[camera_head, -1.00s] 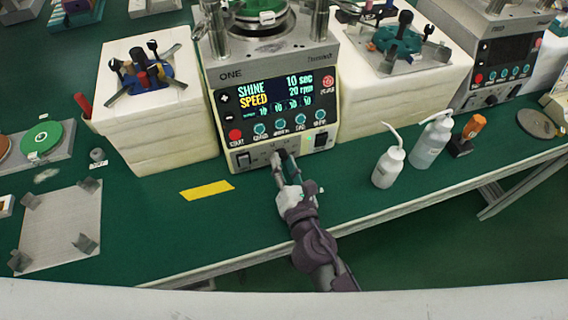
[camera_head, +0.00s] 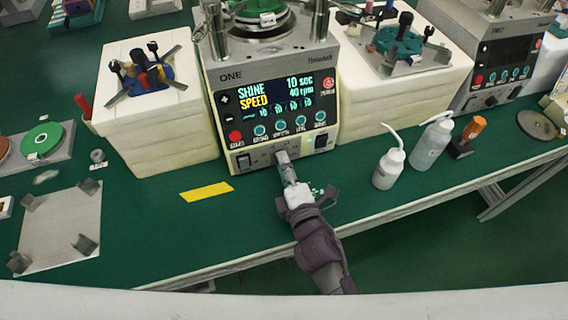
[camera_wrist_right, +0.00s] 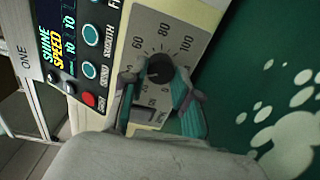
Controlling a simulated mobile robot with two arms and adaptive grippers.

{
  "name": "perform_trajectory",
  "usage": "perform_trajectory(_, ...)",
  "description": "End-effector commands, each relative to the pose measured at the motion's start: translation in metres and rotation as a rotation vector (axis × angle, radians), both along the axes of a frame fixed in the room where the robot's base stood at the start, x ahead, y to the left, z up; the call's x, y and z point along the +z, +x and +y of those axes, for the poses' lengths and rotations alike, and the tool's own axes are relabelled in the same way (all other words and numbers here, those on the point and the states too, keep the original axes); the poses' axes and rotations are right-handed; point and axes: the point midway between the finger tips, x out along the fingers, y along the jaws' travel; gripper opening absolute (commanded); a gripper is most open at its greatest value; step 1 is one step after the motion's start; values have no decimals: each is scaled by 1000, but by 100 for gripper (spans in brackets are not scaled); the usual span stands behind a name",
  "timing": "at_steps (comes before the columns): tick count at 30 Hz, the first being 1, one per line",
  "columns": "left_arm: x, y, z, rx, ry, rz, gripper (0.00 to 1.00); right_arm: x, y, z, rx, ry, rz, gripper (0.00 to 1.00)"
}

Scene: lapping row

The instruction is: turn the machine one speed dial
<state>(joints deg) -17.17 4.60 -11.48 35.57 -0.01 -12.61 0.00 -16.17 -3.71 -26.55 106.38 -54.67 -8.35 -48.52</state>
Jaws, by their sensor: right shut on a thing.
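Machine one (camera_head: 270,100) stands on the green bench with "ONE" on its front. Its lit screen (camera_head: 275,92) reads SHINE 10 sec and SPEED 40 rpm. The dark round speed dial (camera_wrist_right: 159,68) is on the lower panel, inside a printed scale with 60, 80 and 100 visible, in the right wrist view. My right gripper (camera_head: 285,160) is at this panel and hides the dial in the head view. In the right wrist view its teal-padded fingers (camera_wrist_right: 155,78) are closed on the dial, one on each side. My left gripper is not in view.
A yellow strip (camera_head: 206,192) lies left of my right arm. Two white bottles (camera_head: 389,167) and an orange-topped item (camera_head: 471,135) stand to the right. White blocks flank the machine. The bench front edge runs under my arm.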

Motion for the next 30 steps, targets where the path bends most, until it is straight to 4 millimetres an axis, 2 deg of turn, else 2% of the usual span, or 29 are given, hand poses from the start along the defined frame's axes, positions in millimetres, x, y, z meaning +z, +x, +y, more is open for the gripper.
perform_trajectory(18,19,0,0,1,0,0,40,1,0,-1,-2,549,182,0)
perform_trajectory(30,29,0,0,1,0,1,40,0,0,-2,-3,787,260,0)
